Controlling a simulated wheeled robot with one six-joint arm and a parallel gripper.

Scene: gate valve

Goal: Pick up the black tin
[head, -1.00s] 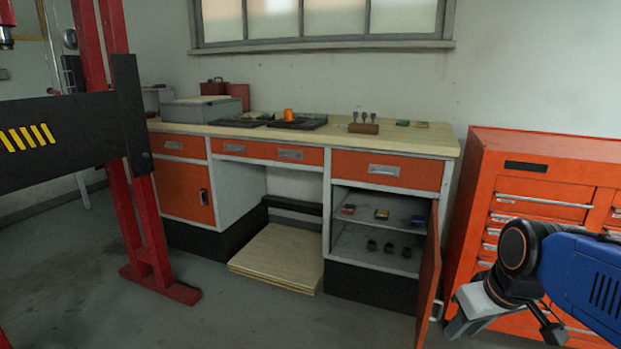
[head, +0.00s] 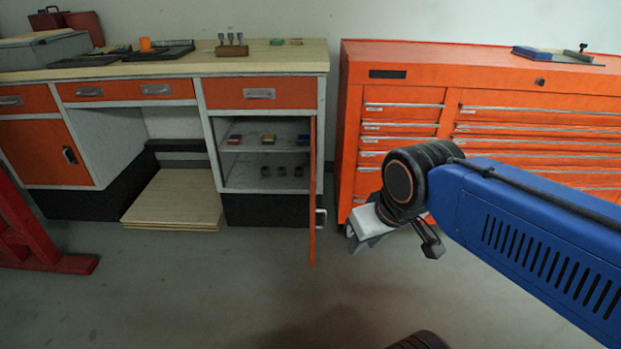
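Three small dark objects (head: 282,171) stand in a row on the lower shelf of the open cabinet. They are too small for me to tell whether one is the black tin. Three small flat tins, red (head: 235,140), yellowish (head: 268,139) and blue (head: 302,140), sit on the upper shelf. My gripper (head: 366,240) hangs to the right of the cabinet, in front of the orange tool chest and apart from the shelves. Its fingers point down and away from me, and their opening is not clear.
The orange cabinet door (head: 313,195) stands open, nearly edge-on, between the shelves and my gripper. The workbench top (head: 310,62) holds trays, an orange cup (head: 145,45) and a block with several upright pieces. An orange tool chest (head: 400,105) stands right. The floor in front is clear.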

